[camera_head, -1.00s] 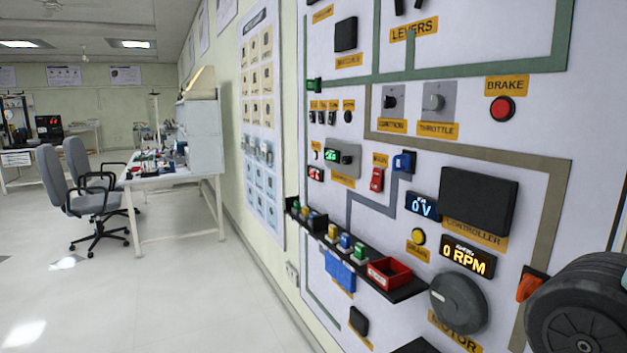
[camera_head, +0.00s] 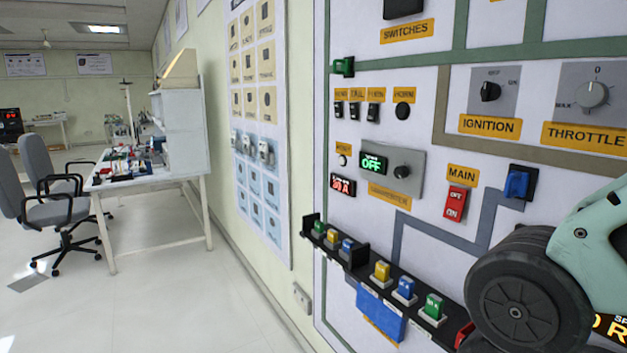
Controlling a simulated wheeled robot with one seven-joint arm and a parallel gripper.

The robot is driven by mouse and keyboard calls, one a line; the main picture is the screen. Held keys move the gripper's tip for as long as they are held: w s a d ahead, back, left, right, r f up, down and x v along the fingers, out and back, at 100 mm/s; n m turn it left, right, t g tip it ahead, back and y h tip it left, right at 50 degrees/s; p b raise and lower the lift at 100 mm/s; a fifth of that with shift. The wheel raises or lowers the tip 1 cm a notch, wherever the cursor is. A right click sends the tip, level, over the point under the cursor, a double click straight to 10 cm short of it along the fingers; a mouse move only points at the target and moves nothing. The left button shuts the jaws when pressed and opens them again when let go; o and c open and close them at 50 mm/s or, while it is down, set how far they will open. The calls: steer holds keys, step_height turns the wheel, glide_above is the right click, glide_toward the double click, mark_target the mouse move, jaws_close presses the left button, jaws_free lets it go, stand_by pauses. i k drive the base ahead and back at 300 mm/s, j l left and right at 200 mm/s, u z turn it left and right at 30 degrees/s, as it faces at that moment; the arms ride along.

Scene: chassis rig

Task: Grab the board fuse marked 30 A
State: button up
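A narrow black shelf (camera_head: 414,322) runs along the lower part of the white panel. On its right part stand a yellow fuse (camera_head: 381,272), a blue fuse (camera_head: 404,288) and a green fuse (camera_head: 433,307), apart in a row on pale bases. A black rack at its left end holds a smaller-looking green fuse (camera_head: 319,228), yellow fuse (camera_head: 332,237) and blue fuse (camera_head: 346,247). The markings on all of them are too small to read. My gripper is not in view.
A red bin (camera_head: 464,335) on the shelf is partly hidden by my arm at the lower right. A blue holder (camera_head: 519,184) and a green holder (camera_head: 343,67) are on the panel. A workbench (camera_head: 150,182) and chairs stand left; the floor between is clear.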

mark_target(319, 225)
steer(key=i+j, duration=0.3)
steer(key=i, duration=0.15)
steer(key=i+j, duration=0.25)
steer(key=i, duration=0.15)
steer(key=j+u, duration=0.05)
